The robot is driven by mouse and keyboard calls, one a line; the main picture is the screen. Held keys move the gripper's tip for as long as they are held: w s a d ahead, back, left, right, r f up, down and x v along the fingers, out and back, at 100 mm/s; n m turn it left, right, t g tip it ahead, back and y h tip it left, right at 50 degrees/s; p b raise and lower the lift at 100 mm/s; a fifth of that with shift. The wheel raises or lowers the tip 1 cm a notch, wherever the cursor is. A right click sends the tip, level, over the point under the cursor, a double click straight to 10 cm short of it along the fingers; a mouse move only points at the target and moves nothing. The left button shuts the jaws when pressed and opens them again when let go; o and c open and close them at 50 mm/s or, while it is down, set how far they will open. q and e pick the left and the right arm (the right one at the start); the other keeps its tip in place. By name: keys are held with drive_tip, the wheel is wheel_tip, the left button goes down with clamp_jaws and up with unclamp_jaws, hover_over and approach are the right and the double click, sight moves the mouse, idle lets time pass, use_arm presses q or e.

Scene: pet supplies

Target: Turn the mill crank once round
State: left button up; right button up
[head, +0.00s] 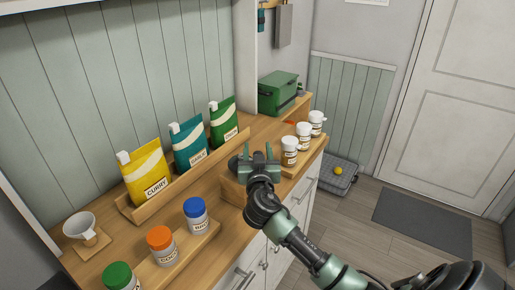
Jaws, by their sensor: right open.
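My right gripper (259,155) comes in from the lower right over the wooden counter. Its two green fingers point away from me and stand apart, with nothing seen between them. A wooden block-like base (231,191) sits on the counter just left of and below the gripper, partly hidden by it. I cannot tell whether this is the mill. No crank shows clearly; the gripper and wrist cover that spot. My left gripper is not in view.
Yellow (147,177), teal (188,146) and green (222,122) pouches stand in a wooden rack. Jars with blue (195,216), orange (161,245) and green (120,277) lids stand in front. White-lidded jars (304,137) and a green box (278,95) stand beyond the gripper. A mug (79,226) is at left.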

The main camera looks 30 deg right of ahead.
clamp_jaws()
idle(1.4)
